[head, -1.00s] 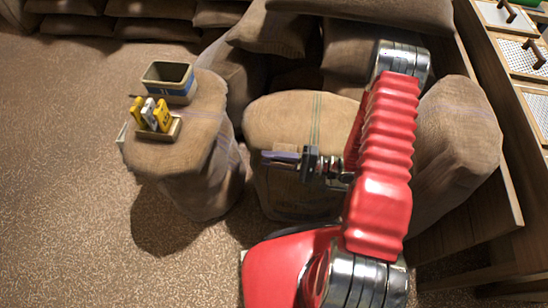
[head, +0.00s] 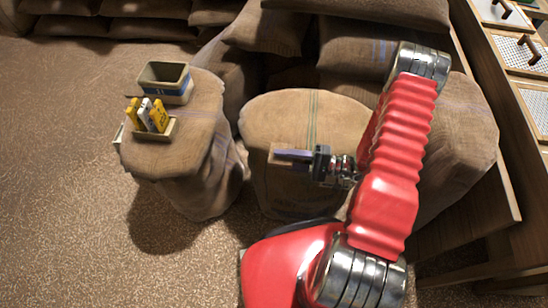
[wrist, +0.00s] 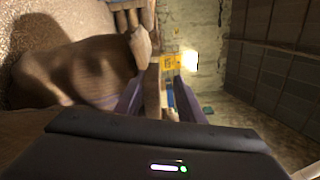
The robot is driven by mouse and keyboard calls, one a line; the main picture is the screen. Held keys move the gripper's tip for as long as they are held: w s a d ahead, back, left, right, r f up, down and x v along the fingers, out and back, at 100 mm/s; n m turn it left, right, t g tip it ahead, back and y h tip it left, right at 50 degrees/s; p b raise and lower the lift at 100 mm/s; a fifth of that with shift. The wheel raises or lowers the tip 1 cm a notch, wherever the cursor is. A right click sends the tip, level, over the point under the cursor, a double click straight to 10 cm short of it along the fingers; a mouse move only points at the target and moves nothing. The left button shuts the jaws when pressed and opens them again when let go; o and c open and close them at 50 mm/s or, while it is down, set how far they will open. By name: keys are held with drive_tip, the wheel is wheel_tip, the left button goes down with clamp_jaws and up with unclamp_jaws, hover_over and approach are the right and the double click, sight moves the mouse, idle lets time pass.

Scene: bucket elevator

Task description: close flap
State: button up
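My gripper (head: 280,154) is in front of the middle sack in the head view, its purple fingers pointing left. In the wrist view the two fingers of my gripper (wrist: 157,80) stand apart, with a gap between them. A small brown wooden piece (head: 273,160) shows behind and around the fingertips in the head view. A wooden upright (wrist: 153,92) shows between the fingers in the wrist view. I cannot tell whether it touches them, or whether either piece is the flap. No flap can be made out with certainty.
The middle sack (head: 260,115) stands close to my gripper. A left sack (head: 195,150) bears a cream and blue box (head: 178,92) and a small tray (head: 172,130) with yellow and white items. More sacks are piled behind. A wooden bench (head: 480,215) is at right. The floor at left is clear.

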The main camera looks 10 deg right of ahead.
drive_tip(key=v, duration=0.9)
drive_tip(key=shift+s, duration=0.1)
idle(0.5)
